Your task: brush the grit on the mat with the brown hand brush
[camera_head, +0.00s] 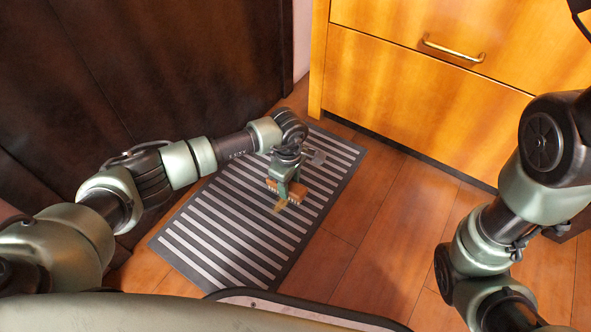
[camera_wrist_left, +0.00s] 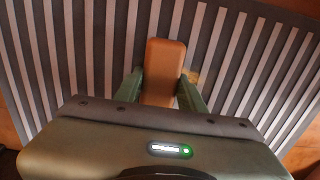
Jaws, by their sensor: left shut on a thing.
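The brown hand brush (camera_head: 298,188) is held low over the striped grey mat (camera_head: 232,228). My left gripper (camera_head: 285,191) is shut on it. In the left wrist view the brush (camera_wrist_left: 164,62) stands between the two green fingers of my left gripper (camera_wrist_left: 160,88), over the stripes of the mat (camera_wrist_left: 90,50). I cannot tell whether its underside touches the mat. A small tan patch, seemingly the grit (camera_head: 280,206), lies on the mat right beside the brush; it also shows in the left wrist view (camera_wrist_left: 193,76). My right gripper is out of view.
A wooden drawer cabinet (camera_head: 420,90) with a brass handle stands beyond the mat. A dark brown panel (camera_head: 170,70) rises at the left, close to my left arm. Bare wooden floor (camera_head: 365,225) lies free right of the mat.

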